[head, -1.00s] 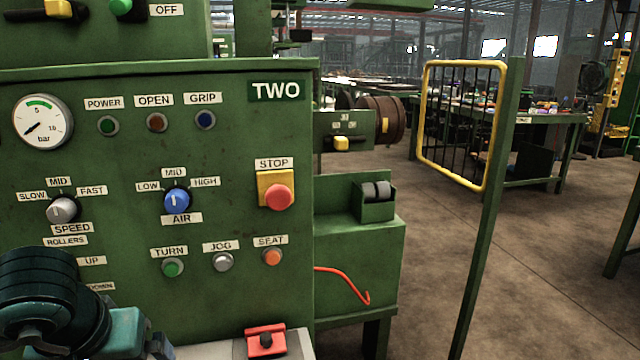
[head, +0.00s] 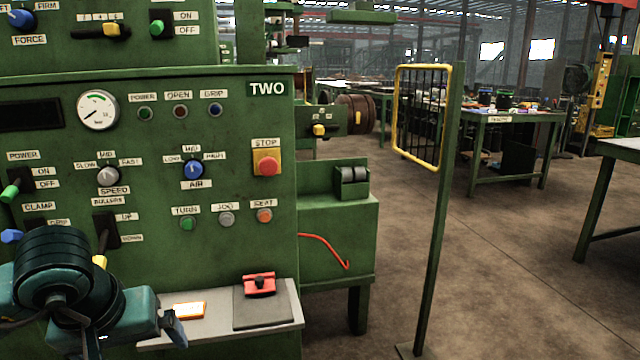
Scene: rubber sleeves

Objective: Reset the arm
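My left arm comes in at the lower left, a teal and black wrist in front of the green machine panel (head: 140,240). My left gripper (head: 173,327) is at its right end, close to the grey shelf (head: 215,325) at the foot of the panel. Its fingers are not clear enough to tell whether they are open or shut. My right gripper is not in view. The panel, marked TWO, carries a gauge (head: 98,110), a blue AIR knob (head: 193,170) and a red STOP button (head: 267,163).
A red clamp-like part (head: 260,285) and an orange-and-white item (head: 189,310) are on the shelf. A red hook (head: 325,248) hangs beside the panel. A yellow-framed guard (head: 420,115) stands on a green post to the right. Open floor lies beyond.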

